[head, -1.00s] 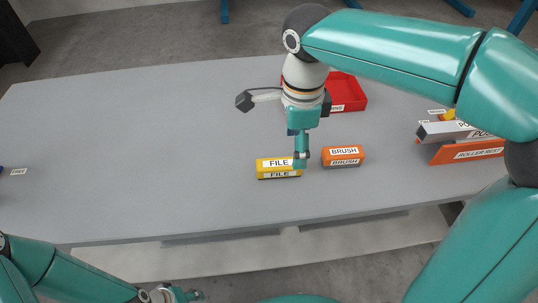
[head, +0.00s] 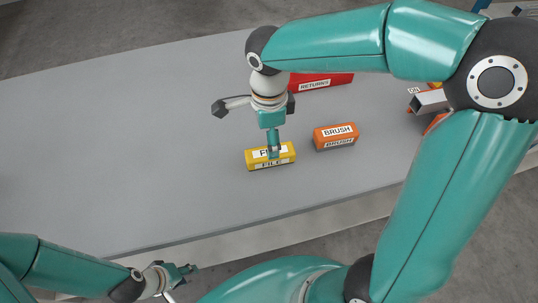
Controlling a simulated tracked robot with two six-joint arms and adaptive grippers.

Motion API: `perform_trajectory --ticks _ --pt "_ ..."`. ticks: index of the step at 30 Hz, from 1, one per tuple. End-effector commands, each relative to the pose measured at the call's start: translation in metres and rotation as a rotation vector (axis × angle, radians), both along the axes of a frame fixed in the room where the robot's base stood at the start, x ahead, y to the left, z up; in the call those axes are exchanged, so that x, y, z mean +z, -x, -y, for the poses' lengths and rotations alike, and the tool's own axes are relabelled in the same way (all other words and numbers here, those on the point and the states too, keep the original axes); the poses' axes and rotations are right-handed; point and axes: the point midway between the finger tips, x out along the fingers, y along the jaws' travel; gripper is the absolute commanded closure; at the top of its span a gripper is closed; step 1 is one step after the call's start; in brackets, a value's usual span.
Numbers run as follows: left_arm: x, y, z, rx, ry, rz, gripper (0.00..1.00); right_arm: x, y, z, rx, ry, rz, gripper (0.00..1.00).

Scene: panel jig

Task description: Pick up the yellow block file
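The yellow block labelled FILE (head: 286,155) lies on the grey table in the head view, left of the orange block labelled BRUSH (head: 335,137). My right gripper (head: 273,152) comes down from above at the middle of the file, and its fingers cover part of the label. The fingers are seen edge-on, so I cannot tell whether they are closed on the block. My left gripper (head: 188,268) is low in the picture, off the table's near edge and away from the file. Its finger opening is not clear.
A red bin labelled RETURNS (head: 322,83) stands behind, partly hidden by my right arm. Grey and orange items (head: 430,101) lie at the right, mostly hidden by that arm. The left part of the table (head: 120,150) is clear.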

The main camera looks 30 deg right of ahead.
Motion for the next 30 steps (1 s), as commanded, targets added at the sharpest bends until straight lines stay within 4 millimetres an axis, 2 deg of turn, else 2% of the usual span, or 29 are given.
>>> perform_trajectory --ticks 3,8,18,27,30 --pt "-0.001 0.000 0.000 0.000 0.000 0.000 0.60 -0.012 0.000 0.000 0.000 0.001 -0.001 0.25" --pt "-0.001 0.000 0.000 0.000 0.000 0.000 0.60 -0.020 0.000 0.000 0.000 0.001 -0.001 0.25" --pt "0.001 0.000 0.000 0.000 0.000 0.000 0.60 -0.063 0.001 0.002 0.002 0.000 -0.002 0.25" --pt "0.001 0.000 0.000 0.000 0.000 0.000 0.60 -0.067 0.001 0.001 0.003 -0.001 0.000 0.25" --pt "0.001 0.000 0.000 0.000 0.000 0.000 0.60 -0.067 0.001 0.001 0.003 -0.001 0.000 0.42"
